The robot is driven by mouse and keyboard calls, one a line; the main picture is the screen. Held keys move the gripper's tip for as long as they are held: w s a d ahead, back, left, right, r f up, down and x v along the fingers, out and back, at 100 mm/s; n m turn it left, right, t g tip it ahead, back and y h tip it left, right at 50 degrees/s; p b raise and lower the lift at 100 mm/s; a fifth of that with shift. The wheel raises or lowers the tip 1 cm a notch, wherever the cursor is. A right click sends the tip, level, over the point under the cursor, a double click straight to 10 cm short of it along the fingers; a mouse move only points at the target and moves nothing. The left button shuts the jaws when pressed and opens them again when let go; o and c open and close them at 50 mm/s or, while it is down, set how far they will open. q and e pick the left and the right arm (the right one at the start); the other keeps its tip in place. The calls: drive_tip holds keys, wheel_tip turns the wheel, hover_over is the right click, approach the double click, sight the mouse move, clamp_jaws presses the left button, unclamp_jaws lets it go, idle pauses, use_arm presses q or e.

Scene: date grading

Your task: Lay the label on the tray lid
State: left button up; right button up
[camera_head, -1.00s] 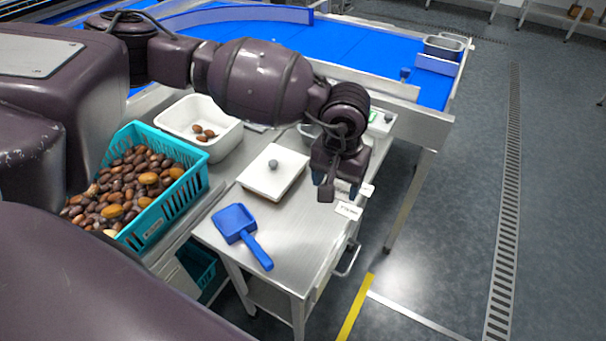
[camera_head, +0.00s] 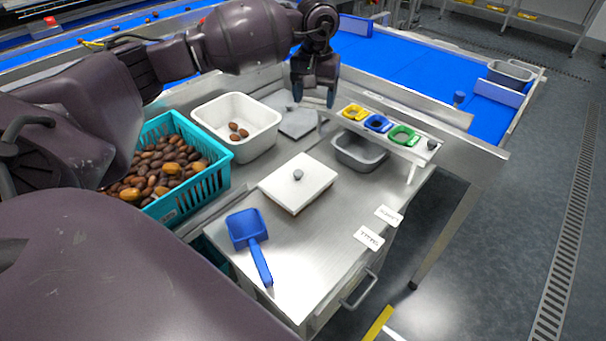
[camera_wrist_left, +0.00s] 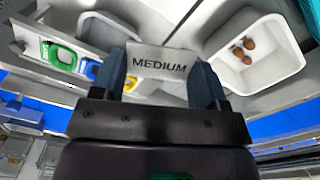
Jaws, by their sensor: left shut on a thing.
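My left gripper (camera_head: 315,97) hangs over the back of the steel table, behind the white lid. In the left wrist view its two fingers (camera_wrist_left: 160,82) are shut on a white label (camera_wrist_left: 160,63) that reads MEDIUM. In the head view this label is mostly hidden by the gripper. The white square lid (camera_head: 285,193) with a grey knob lies flat in the middle of the table, apart from the gripper, and no label shows on it. My right gripper is not in view.
Two other white labels, a nearer one (camera_head: 368,237) and a farther one (camera_head: 389,215), lie at the table's right edge. A blue scoop (camera_head: 247,230), teal date crate (camera_head: 222,178), white bin (camera_head: 262,143) and grey tub (camera_head: 345,160) surround the lid. A rack (camera_head: 414,153) holds coloured rings.

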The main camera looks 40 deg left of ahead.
use_arm(q)
drive_tip(key=shift+s+f, duration=0.15)
drive_tip(key=shift+f, duration=0.05)
hover_over(311, 169)
wheel_tip(311, 169, down, 14)
drive_tip(key=shift+f+b, duration=0.25)
drive_tip(key=shift+b, duration=0.1)
drive_tip(key=shift+f, duration=0.65)
wheel_tip(311, 169, down, 4)
drive_tip(key=shift+r, duration=0.1)
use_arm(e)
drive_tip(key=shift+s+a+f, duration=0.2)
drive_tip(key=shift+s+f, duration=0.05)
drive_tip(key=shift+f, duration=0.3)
use_arm(q)
drive_tip(key=shift+f+b, duration=0.35)
drive_tip(key=shift+b, duration=0.15)
drive_tip(key=o, duration=0.9)
drive_tip(key=shift+c, duration=0.2)
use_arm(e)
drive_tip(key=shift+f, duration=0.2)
